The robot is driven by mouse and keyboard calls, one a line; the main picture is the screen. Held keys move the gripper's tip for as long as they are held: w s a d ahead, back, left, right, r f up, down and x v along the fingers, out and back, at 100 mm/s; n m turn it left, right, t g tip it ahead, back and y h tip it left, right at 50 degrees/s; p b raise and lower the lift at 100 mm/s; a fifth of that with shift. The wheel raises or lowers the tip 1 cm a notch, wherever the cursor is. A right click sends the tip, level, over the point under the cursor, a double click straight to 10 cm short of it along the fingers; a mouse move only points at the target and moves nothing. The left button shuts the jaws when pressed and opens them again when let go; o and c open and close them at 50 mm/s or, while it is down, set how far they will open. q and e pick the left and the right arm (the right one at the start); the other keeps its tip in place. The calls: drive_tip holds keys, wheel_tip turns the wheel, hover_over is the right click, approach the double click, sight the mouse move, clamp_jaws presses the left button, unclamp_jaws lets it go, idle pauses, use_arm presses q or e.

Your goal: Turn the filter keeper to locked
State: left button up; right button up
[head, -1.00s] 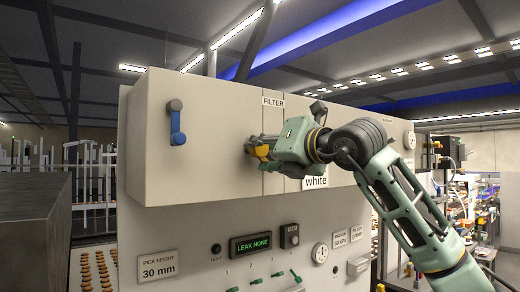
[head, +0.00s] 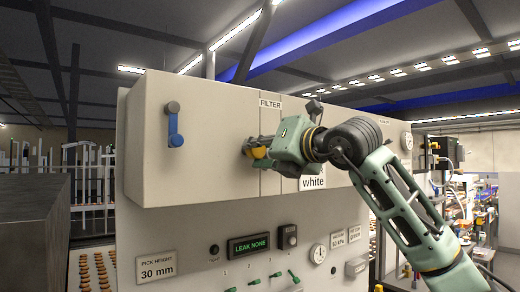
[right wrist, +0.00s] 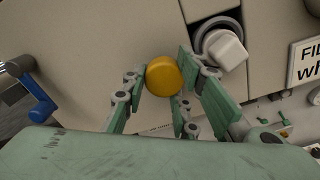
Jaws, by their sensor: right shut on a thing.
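The yellow filter keeper (right wrist: 165,76) is a rounded knob on the front of the beige cabinet (head: 200,110). My right gripper (right wrist: 164,84) is shut on it, with green fingers on either side. In the head view, the same gripper (head: 254,147) reaches in from the right, and only a little yellow shows between its fingers. A white round-and-square fitting (right wrist: 226,46) sits beside the keeper in the right wrist view. Whether the keeper stands locked cannot be read. My left gripper is not in view.
A blue lever handle (head: 174,124) is on the cabinet's left part. A FILTER label (head: 270,103) is above the gripper and a "white" label (head: 312,182) below it. The lower panel has a LEAK NONE display (head: 254,245) and several green switches.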

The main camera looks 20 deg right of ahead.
drive_tip(key=n+b, duration=0.1)
drive_tip(key=n, duration=0.2)
drive_tip(key=n+b, duration=0.1)
drive_tip(key=n, duration=0.3)
drive_tip(key=shift+a+f, duration=0.1)
drive_tip(key=shift+a, duration=0.1)
drive_tip(key=shift+f+n, duration=0.1)
drive_tip(key=shift+n, duration=0.4)
drive_tip(key=shift+f, duration=0.1)
drive_tip(key=o, duration=0.9)
drive_tip(key=shift+o, duration=0.4)
drive_tip(key=shift+a, duration=0.25)
drive_tip(key=shift+d, duration=0.2)
